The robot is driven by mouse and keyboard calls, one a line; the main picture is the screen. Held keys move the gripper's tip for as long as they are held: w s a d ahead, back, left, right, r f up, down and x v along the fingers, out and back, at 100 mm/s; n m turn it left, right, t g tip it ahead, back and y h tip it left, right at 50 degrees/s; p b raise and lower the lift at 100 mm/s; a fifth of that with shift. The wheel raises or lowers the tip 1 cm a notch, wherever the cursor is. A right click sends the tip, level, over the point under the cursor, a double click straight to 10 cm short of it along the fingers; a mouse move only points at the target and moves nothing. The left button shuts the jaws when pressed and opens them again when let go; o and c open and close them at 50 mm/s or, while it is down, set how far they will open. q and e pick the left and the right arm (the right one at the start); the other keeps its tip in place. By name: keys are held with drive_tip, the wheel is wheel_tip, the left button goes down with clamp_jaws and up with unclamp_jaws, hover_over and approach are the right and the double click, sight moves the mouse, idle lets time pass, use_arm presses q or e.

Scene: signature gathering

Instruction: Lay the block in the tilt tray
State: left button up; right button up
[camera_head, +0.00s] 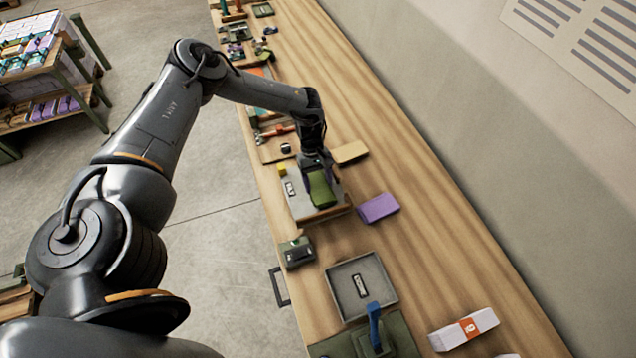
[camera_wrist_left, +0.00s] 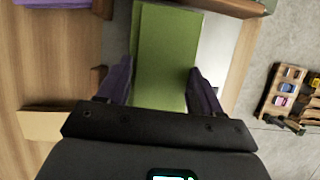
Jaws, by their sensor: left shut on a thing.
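A green block (camera_head: 320,188) is held in my left gripper (camera_head: 319,172), whose arm reaches in from the left. In the left wrist view the long green block (camera_wrist_left: 165,55) lies between the two purple fingers of my left gripper (camera_wrist_left: 160,88), which are shut on it. Behind and beneath it is a grey board with a wooden lip, seemingly the tilt tray (camera_head: 299,207); its pale surface also shows in the left wrist view (camera_wrist_left: 217,50). The block is over this tray; I cannot tell whether it touches the surface. My right gripper is not in view.
A purple block (camera_head: 378,208) lies right of the tray, and a tan block (camera_head: 350,152) lies behind it. A dark device (camera_head: 297,252) and a grey square tray (camera_head: 381,279) are nearer. A blue-handled stamp (camera_head: 374,325) stands at the front. The table's right side is mostly clear.

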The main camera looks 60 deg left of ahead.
use_arm(q)
drive_tip(key=shift+f, duration=0.5)
drive_tip(key=shift+f, duration=0.15)
drive_tip(key=o, duration=1.1)
drive_tip(key=shift+o, duration=0.2)
drive_tip(key=shift+w+a+r, duration=0.1)
drive_tip(key=shift+r, duration=0.3)
drive_tip(key=p+v, duration=0.1)
drive_tip(key=v, duration=0.7)
drive_tip(key=shift+r+p, duration=0.1)
drive_tip(key=shift+p, duration=0.3)
drive_tip(key=shift+p+v, duration=1.65)
drive_tip(key=shift+p, duration=0.5)
